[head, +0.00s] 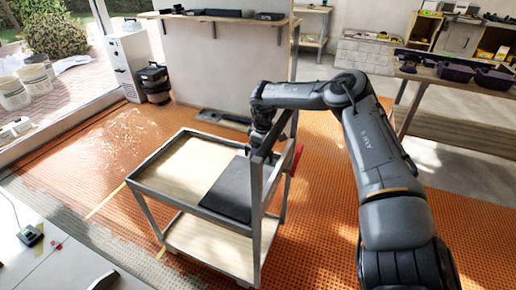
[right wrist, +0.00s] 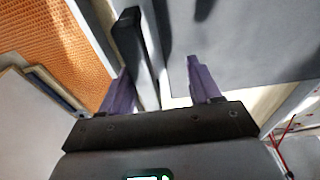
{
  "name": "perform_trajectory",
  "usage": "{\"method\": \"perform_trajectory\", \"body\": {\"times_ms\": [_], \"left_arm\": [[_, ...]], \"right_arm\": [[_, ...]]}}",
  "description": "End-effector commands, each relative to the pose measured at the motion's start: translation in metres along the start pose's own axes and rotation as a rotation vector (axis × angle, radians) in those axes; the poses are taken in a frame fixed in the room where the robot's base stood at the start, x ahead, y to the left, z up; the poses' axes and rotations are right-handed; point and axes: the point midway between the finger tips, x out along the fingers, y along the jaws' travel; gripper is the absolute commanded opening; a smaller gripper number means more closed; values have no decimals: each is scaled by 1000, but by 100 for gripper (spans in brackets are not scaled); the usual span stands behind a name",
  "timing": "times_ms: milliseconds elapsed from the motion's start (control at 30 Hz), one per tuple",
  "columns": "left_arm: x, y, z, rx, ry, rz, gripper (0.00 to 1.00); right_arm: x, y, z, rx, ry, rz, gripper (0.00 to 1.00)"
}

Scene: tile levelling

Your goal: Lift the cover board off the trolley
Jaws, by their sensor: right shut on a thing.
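The trolley (head: 136,182) stands mid-floor, with a grey metal frame and a light wooden top and lower shelf. The dark grey cover board (head: 228,190) lies flat on the right part of its top. A large grey surface in the right wrist view (right wrist: 245,45) looks like this board, with shadow on it. My right gripper (head: 260,145) is at the trolley's raised push bar (head: 278,133), beside the board. In the right wrist view its purple fingers (right wrist: 159,88) stand either side of a dark bar (right wrist: 133,45), seemingly that push bar. My left gripper is out of view.
A wall panel with a shelf (head: 215,18) stands behind the trolley. A workbench with dark bins (head: 455,72) is at the right back. A black canister (head: 154,82) and white buckets (head: 38,78) are at the left. Orange matting (head: 325,225) around the trolley is mostly clear.

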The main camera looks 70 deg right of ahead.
Motion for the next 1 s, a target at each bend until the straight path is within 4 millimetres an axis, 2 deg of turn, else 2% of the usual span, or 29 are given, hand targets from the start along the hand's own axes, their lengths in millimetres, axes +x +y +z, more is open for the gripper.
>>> {"method": "perform_trajectory", "body": {"times_ms": [467, 567, 1000], "left_arm": [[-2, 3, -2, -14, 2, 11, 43], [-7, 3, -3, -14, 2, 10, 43], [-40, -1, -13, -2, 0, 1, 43]], "right_arm": [[-2, -2, -1, -1, 0, -5, 53], [-10, -1, -1, -1, 1, -4, 53], [-69, 2, -2, -1, 2, -1, 53]]}}
